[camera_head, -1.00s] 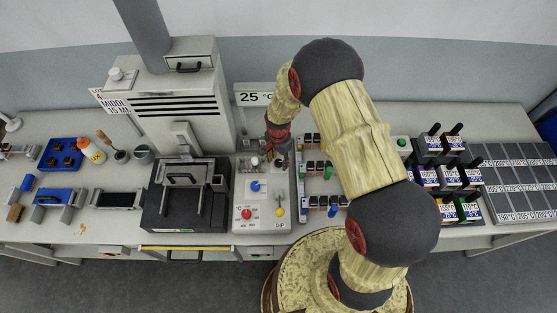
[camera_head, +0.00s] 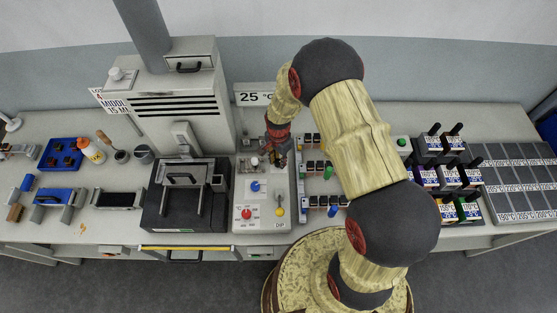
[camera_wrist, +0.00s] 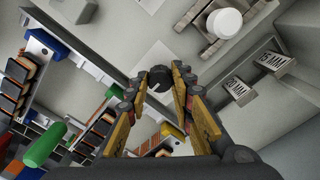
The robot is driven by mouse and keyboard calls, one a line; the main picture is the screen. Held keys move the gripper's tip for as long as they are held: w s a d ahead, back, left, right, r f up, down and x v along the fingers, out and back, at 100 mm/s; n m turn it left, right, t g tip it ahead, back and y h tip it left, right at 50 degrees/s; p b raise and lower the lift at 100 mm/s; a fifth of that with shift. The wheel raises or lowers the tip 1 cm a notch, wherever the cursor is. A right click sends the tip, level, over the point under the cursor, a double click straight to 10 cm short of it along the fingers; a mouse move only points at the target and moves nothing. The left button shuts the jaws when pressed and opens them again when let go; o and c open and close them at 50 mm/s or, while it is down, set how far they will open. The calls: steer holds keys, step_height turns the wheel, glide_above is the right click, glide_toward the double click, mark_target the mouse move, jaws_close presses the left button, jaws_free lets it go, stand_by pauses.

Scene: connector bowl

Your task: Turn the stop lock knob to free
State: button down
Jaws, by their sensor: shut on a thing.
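The knob (camera_wrist: 160,77) is a small dark round knob with a pale line on its top. In the wrist view it sits between my fingertips, on a light grey panel surface. My gripper (camera_wrist: 160,88) is closed on it from both sides. I cannot read any lock or free marking beside the knob.
A white cylinder (camera_wrist: 224,22) stands near the knob, with "30 MM" and "15 MM" labels (camera_wrist: 240,90) to the right. Racks of connectors (camera_head: 316,171) stand close to the right.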

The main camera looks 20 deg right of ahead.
steer(key=shift+n, duration=0.4)
steer(key=n+b, duration=0.1)
steer(key=n, duration=0.2)
steer(key=shift+n, duration=0.4)
steer(key=n+b, duration=0.1)
steer(key=n, duration=0.3)
steer(key=shift+w+b, duration=0.1)
steer(key=shift+b, duration=0.2)
steer(key=n, duration=0.5)
steer(key=shift+b, duration=0.4)
steer(key=n, duration=0.4)
steer(key=shift+b, duration=0.3)
steer(key=shift+n, duration=0.3)
steer(key=c, duration=1.5)
jaws_free()
steer(key=shift+c, duration=0.2)
